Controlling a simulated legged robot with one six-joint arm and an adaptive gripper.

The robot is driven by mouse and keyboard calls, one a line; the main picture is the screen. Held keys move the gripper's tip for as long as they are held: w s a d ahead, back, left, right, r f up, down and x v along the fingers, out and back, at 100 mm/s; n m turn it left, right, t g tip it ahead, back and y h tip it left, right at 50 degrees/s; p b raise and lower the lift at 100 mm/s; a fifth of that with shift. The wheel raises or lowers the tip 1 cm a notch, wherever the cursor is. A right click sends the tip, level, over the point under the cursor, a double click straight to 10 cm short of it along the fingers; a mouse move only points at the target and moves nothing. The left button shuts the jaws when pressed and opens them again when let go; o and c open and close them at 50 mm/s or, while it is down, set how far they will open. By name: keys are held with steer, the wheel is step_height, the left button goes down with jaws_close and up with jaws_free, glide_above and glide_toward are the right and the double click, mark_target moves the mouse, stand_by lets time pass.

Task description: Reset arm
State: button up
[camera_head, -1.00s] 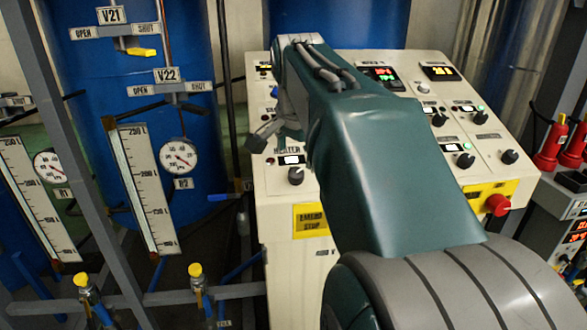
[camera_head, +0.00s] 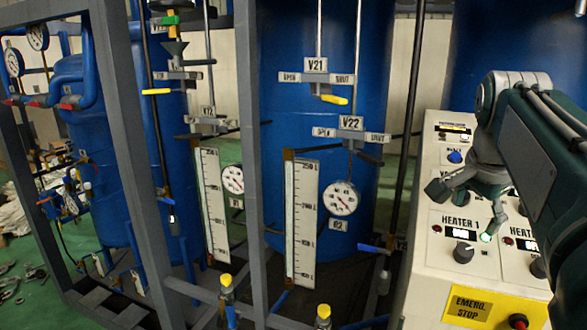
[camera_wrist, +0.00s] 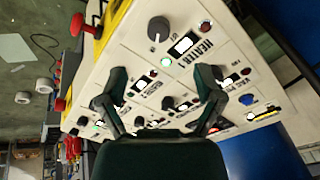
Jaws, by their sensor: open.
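My arm reaches in from the right edge of the head view. My gripper (camera_head: 466,206) is open and empty. It hangs over the cream control panel (camera_head: 425,262), near the HEATER 1 label and its black knob (camera_head: 463,252), and looks apart from them. In the wrist view my gripper (camera_wrist: 160,100) shows its two dark fingers spread over the panel face, with nothing between them. A black knob (camera_wrist: 158,29) and the HEATER label lie beyond the fingertips. My arm hides the right part of the panel in the head view.
Grey frame posts (camera_head: 250,150) stand left of the panel. Behind them are blue tanks (camera_head: 385,60), the V22 valve (camera_head: 351,124), level scales and a round gauge (camera_head: 341,199). A yellow emergency stop plate (camera_head: 470,306) is on the panel's front. Green floor shows at left.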

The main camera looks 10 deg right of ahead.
steer(key=s+a+f+n+t+y, duration=0.1)
steer(key=s+a+f+n, duration=0.4)
steer(key=a+f+n, duration=0.3)
steer(key=s+a+f+n+t+y, duration=0.1)
steer(key=s+a+f+n, duration=0.4)
steer(key=a+f, duration=0.6)
steer(key=a+n, duration=0.1)
steer(key=n, duration=0.1)
steer(key=shift+s+a+f+n+y, duration=0.2)
steer(key=shift+s+f+n+y, duration=0.1)
steer(key=shift+s+n, duration=0.1)
steer(key=shift+r, duration=0.1)
stand_by(1.4)
